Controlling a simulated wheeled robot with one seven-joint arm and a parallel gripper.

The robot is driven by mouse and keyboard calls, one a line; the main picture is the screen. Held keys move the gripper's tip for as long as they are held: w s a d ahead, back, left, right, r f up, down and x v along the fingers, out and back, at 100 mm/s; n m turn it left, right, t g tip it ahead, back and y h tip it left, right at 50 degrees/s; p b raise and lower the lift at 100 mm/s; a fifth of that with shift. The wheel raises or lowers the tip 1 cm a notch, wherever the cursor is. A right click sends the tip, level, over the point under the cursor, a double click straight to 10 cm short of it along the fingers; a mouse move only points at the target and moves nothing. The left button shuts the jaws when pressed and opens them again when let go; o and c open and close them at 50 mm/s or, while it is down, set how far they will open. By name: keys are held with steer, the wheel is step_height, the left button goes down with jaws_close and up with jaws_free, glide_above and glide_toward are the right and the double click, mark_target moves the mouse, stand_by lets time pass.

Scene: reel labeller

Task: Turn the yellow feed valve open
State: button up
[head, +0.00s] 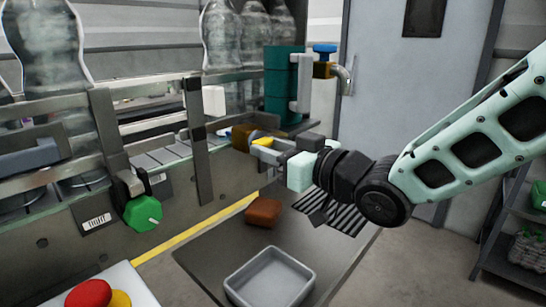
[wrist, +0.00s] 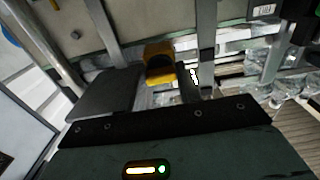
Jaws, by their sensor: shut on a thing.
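The yellow feed valve (head: 262,141) shows in the head view as a small yellow handle in front of a brown-orange fitting on the machine's front. My gripper (head: 264,150) reaches it from the right and is shut on the handle, its fingers covering most of it. In the wrist view the yellow valve (wrist: 159,62) lies just beyond the dark gripper body, between my fingers (wrist: 163,84). The handle's exact angle is hard to tell.
A green knob (head: 143,212) sits lower left on the machine, beyond a metal upright (head: 198,150). Below are a brown block (head: 264,212) and grey tray (head: 248,288). Shelves (head: 510,235) stand right.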

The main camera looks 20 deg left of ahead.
steer(key=o, duration=1)
steer(key=b+v, duration=0.1)
steer(key=v, duration=1.6)
steer(key=shift+d, duration=0.25)
steer(key=shift+s, duration=0.15)
